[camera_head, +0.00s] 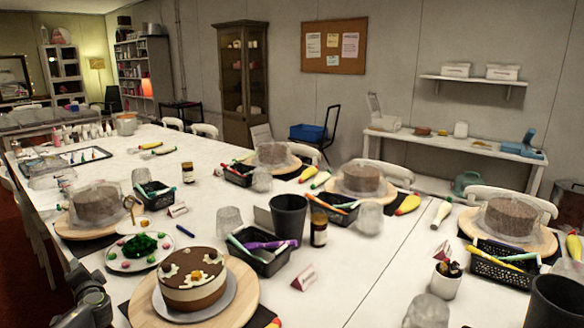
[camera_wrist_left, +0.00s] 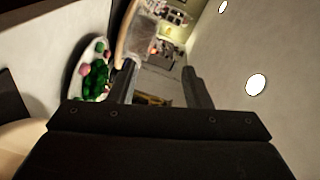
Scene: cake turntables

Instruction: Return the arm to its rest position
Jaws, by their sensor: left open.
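My left arm shows at the bottom left of the head view, a dark grey part beside the round wooden board (camera_head: 240,310) of the near cake (camera_head: 193,280). In the left wrist view my left gripper (camera_wrist_left: 160,82) is open, its two dark fingers apart with nothing between them. The plate (camera_head: 116,266) with green and pink pieces stands just beyond the arm; it also shows in the left wrist view (camera_wrist_left: 104,45), left of the fingers. My right gripper is in neither view.
A covered cake (camera_head: 97,205) stands behind the plate. A black tool basket (camera_head: 262,262), a dark cup (camera_head: 289,217) and a brown jar (camera_head: 319,232) stand to the right. The table (camera_head: 345,270) has a bare strip at centre right.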

